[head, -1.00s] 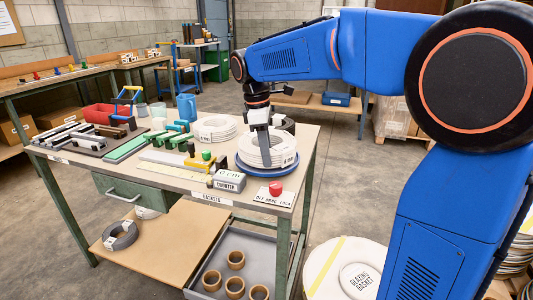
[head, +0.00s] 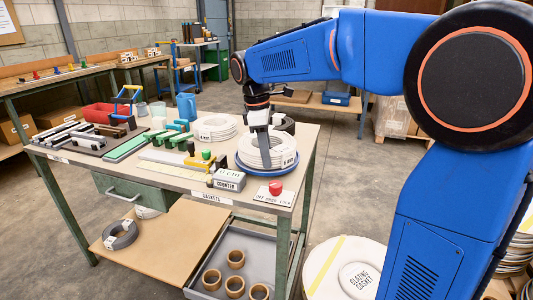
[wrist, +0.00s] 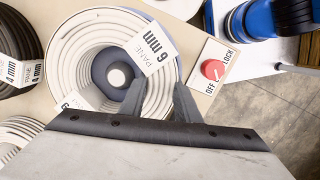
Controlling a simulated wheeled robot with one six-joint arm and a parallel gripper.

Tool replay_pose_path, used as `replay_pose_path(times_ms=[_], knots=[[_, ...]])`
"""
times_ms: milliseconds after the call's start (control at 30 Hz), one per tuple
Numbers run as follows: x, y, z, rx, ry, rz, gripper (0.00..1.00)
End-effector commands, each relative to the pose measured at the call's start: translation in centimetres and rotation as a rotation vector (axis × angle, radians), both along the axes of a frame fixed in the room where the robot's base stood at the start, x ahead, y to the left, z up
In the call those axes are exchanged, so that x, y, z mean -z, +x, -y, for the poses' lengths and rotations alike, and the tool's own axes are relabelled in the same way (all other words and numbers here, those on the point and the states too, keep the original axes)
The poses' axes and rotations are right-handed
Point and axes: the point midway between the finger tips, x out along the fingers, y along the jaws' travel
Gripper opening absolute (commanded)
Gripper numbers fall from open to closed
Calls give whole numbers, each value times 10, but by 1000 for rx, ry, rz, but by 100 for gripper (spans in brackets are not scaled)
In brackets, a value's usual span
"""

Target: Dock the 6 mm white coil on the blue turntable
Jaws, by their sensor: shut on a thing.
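The white coil (head: 250,152) with a "6 mm" tag sits over the blue turntable (head: 268,173) near the table's right end. In the wrist view the coil (wrist: 68,70) surrounds the turntable's hub (wrist: 117,76), with blue disc showing in its opening. My gripper (head: 262,130) comes down from above and is shut on the near-right part of the coil's ring. In the wrist view the gripper (wrist: 157,108) has one finger inside the ring and one outside. Whether the coil's underside fully touches the turntable is hidden.
A red knob (head: 275,187) on an OFF/LOCK plate stands just in front of the turntable. A counter box (head: 229,180) is to its left.

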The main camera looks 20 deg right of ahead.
Motion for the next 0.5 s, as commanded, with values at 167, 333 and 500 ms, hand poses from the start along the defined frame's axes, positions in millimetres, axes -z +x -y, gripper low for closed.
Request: replay_pose_path(times_ms=[167,333,500], knots=[[2,0,0,0,0,1,0],[4,0,0,0,0,2,0],[5,0,0,0,0,2,37]])
